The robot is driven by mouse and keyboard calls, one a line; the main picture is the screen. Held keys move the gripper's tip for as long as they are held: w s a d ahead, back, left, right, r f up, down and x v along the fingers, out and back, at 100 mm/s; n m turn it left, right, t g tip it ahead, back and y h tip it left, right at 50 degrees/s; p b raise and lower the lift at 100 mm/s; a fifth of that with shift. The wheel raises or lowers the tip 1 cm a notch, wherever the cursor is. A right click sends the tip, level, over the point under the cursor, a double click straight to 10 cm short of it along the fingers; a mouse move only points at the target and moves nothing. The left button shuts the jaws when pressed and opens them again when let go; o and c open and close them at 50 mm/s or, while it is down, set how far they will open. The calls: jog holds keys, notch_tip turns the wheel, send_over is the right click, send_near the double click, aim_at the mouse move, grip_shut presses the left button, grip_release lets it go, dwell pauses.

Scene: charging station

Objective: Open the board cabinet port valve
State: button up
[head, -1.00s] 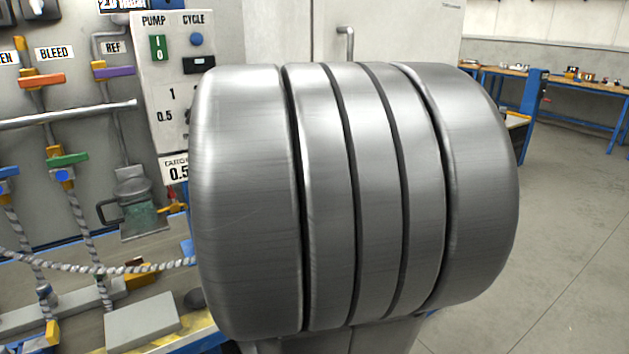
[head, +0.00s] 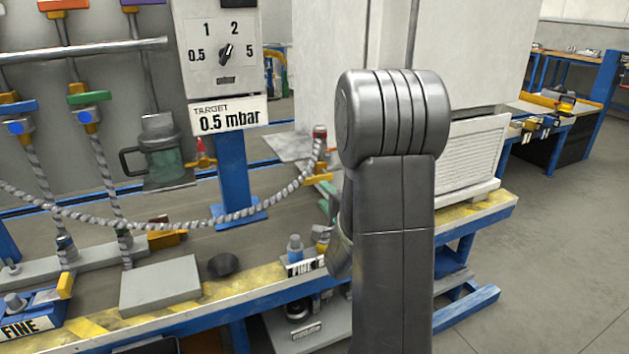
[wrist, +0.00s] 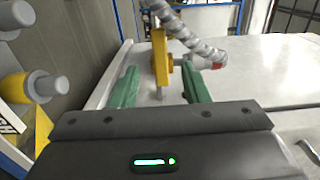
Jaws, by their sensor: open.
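A yellow valve handle (wrist: 160,58) stands upright in the wrist view, with a braided hose and a red-tipped fitting beside it. My gripper (wrist: 158,82) is open, and its green fingers lie to the left and right of the valve's lower part. I see a gap on both sides, so the fingers do not appear to touch it. In the head view, yellow parts (head: 320,179) show below the hose end, just left of my arm.
The braided hose (head: 205,222) hangs across the bench. A white cabinet (head: 350,40) stands behind my arm. The panel reads target 0.5 mbar (head: 229,118). A yellow-ended cylinder (wrist: 42,86) is close on the left in the wrist view. Open floor (head: 560,230) lies to the right.

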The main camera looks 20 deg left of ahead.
aim_at(312, 182)
jog(key=b+x, duration=0.1)
jog(key=x, duration=1)
jog(key=shift+w+a, duration=0.1)
jog(key=shift+w, duration=0.05)
jog(key=shift+c, duration=0.4)
grip_shut()
